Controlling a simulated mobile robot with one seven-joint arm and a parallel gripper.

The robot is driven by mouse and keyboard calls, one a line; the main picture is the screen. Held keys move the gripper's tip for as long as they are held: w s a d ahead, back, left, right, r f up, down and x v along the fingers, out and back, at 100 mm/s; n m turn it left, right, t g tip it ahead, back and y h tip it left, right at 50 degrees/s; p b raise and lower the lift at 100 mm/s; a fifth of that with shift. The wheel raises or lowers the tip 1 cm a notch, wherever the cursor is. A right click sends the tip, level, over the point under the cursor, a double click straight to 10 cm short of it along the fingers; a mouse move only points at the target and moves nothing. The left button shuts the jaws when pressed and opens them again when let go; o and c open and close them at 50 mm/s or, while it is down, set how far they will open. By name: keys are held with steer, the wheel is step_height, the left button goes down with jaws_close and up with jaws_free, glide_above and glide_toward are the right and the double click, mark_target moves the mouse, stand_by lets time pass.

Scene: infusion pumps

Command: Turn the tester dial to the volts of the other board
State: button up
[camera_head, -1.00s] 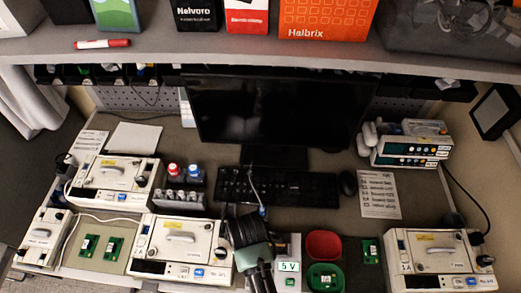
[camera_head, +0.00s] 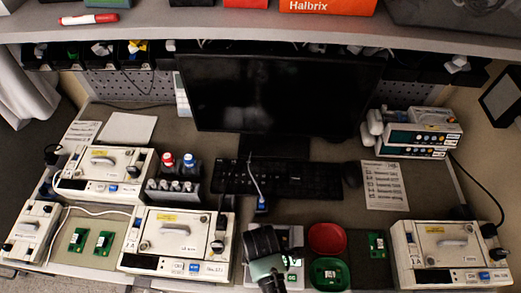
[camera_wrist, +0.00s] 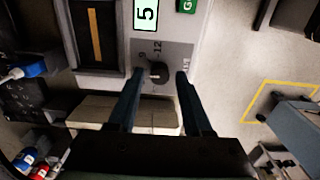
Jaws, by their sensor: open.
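The tester (camera_head: 290,238) is a pale box at the front middle in the head view, and my arm covers part of it. In the wrist view its display (camera_wrist: 145,12) shows a 5, turned sideways. The dark round dial (camera_wrist: 158,72) sits below a "12" mark on a grey panel. My gripper (camera_wrist: 160,75) is open, with one finger on each side of the dial. I cannot tell whether they touch it. One green board (camera_head: 328,273) lies in the green tray (camera_head: 312,272). Another green board (camera_head: 377,245) lies right of the red tray (camera_head: 327,238).
Pumps stand close by, left (camera_head: 178,243) and right (camera_head: 448,253) of the tester. Two more green boards (camera_head: 78,238) lie at the left. A printed sheet (camera_head: 384,186), a keyboard (camera_head: 278,180) and a monitor (camera_head: 280,92) are behind. A shelf (camera_head: 230,25) overhangs the back.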

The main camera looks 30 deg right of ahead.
steer(key=shift+p, duration=0.5)
steer(key=shift+c, duration=1.1)
jaws_close()
steer(key=shift+r+n+p, duration=0.15)
steer(key=shift+n+p, duration=0.3)
steer(key=shift+n, duration=0.75)
steer(key=n+p, duration=0.1)
steer(key=n, duration=0.4)
steer(key=shift+w, duration=0.1)
steer(key=shift+o, duration=1.3)
jaws_free()
step_height(320, 180, up, 5)
steer(key=p, duration=0.5)
steer(key=shift+r+p, duration=0.35)
steer(key=shift+r, duration=0.5)
